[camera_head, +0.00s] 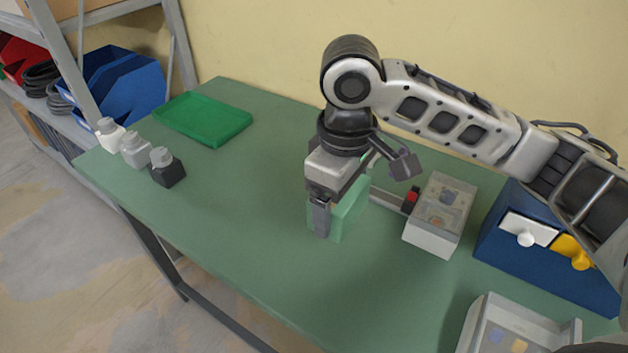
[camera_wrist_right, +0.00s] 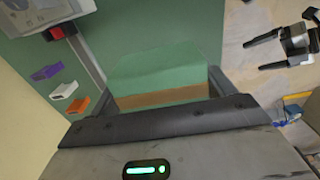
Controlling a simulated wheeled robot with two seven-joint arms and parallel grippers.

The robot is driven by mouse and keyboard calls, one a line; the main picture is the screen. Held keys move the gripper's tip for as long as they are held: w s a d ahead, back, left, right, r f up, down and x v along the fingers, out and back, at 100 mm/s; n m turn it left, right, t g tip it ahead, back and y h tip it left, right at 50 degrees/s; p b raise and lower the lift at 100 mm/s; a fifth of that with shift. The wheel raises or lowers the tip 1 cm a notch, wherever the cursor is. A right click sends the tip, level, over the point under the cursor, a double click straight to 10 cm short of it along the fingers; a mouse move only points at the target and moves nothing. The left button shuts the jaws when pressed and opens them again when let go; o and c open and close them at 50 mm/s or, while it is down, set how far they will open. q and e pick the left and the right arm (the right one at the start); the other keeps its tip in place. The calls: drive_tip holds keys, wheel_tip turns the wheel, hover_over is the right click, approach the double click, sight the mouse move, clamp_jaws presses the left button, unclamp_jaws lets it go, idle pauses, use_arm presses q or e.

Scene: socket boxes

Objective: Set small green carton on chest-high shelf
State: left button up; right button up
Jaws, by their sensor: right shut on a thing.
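The small green carton (camera_head: 350,211) is between the fingers of my right gripper (camera_head: 331,207), which is shut on it and points down over the green table. In the right wrist view the carton (camera_wrist_right: 158,66) shows a green face and a brown strip close to the gripper. I cannot tell whether its underside touches the table. My left gripper (camera_wrist_right: 270,52) shows at the upper right of the right wrist view, with its dark fingers apart and empty. A grey metal shelf unit (camera_head: 68,58) stands at the left of the head view, with bins on its boards.
Blue bins (camera_head: 128,88) fill part of the shelf. The table's middle is clear.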

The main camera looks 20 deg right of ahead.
drive_tip(key=w+f, duration=0.2)
drive_tip(key=w, duration=0.1)
drive_tip(key=w+f, duration=0.3)
drive_tip(key=w, duration=0.1)
drive_tip(key=w+f, duration=0.3)
drive_tip(key=w, duration=0.1)
drive_tip(key=shift+d+f, duration=0.15)
drive_tip(key=shift+d, duration=0.25)
drive_tip(key=shift+w+f, duration=0.15)
drive_tip(key=shift+f, duration=0.8)
drive_tip(key=shift+w+f, duration=0.1)
drive_tip(key=shift+f, duration=0.8)
drive_tip(key=shift+f, duration=0.1)
drive_tip(key=o, duration=1)
